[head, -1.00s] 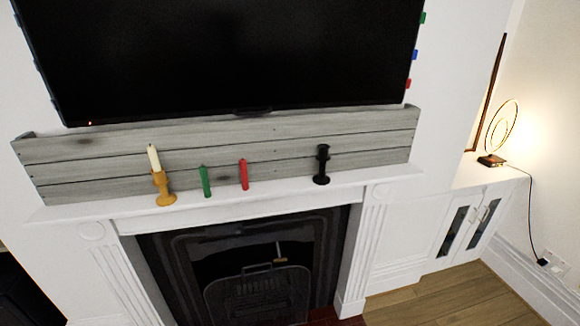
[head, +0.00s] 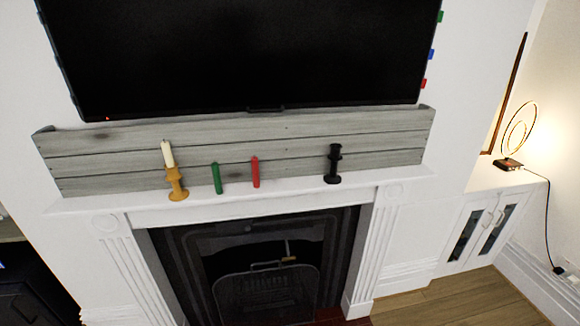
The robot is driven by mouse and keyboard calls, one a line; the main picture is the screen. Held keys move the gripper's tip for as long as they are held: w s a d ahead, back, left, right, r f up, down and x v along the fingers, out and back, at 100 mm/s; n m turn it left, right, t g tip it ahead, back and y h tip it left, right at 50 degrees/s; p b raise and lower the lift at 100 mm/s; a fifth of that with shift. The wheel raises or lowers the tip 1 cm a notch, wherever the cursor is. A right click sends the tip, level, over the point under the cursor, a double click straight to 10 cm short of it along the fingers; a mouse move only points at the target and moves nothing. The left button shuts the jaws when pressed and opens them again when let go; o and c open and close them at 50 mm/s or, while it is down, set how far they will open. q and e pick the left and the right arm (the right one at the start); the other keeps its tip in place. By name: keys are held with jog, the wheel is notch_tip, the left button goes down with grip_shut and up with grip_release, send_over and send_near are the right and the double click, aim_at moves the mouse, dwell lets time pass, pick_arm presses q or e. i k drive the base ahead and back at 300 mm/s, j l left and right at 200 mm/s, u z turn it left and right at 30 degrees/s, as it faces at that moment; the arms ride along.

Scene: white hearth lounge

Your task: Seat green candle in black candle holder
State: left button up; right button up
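The green candle (head: 217,178) stands upright on the white mantel shelf, between a yellow holder and a red candle. The black candle holder (head: 334,164) stands upright on the same shelf, farther right, and no candle shows in it. Neither of my grippers is in the head view.
A yellow holder (head: 176,185) with a cream candle (head: 167,154) stands left of the green candle. A red candle (head: 255,171) stands just right of it. Grey boards (head: 290,150) back the white mantel (head: 300,191). The shelf between the red candle and black holder is clear.

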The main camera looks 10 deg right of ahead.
aim_at(332, 179)
jog(key=j+z, duration=0.15)
jog(key=z, duration=0.2)
jog(key=i+j+z, duration=0.1)
jog(key=z, duration=0.2)
jog(key=j+z, duration=0.35)
